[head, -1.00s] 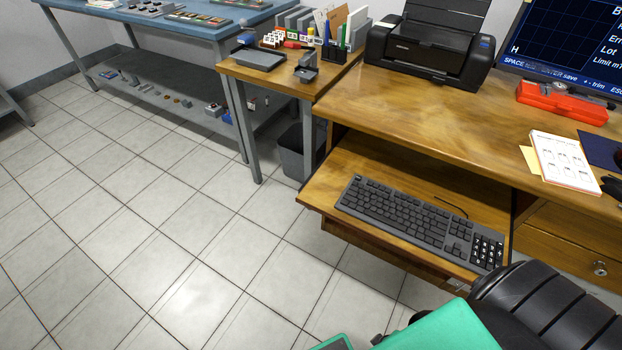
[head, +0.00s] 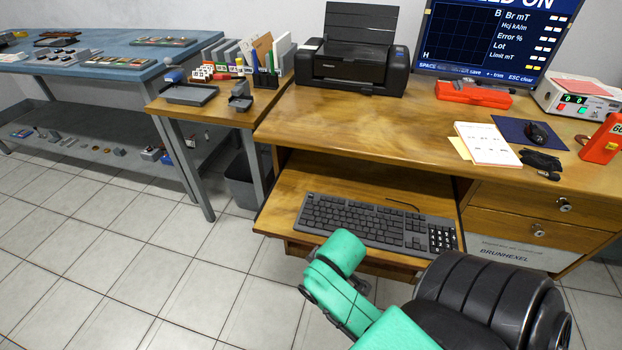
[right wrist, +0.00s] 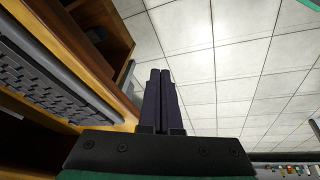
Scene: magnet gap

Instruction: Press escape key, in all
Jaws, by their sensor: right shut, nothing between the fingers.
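The dark grey keyboard (head: 360,221) lies on the pulled-out wooden tray (head: 285,212) under the desk. Its top left corner, where the escape key (head: 313,196) sits, is uncovered; the key's label is too small to read. In the right wrist view the keyboard (right wrist: 50,88) runs along the left side. My right gripper (right wrist: 160,74) is shut and empty, with its dark fingers together, apart from the keyboard and over the floor side of the tray edge. In the head view my teal right arm stands in front of the tray and hides the gripper. My left gripper is not in view.
The monitor (head: 490,42) shows a line with "ESC clear". The desk top (head: 400,125) lies above the tray. A printer (head: 352,62), a paper pad (head: 487,145) and a mouse (head: 537,132) stand on it. A black chair (head: 480,300) stands close at the front right.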

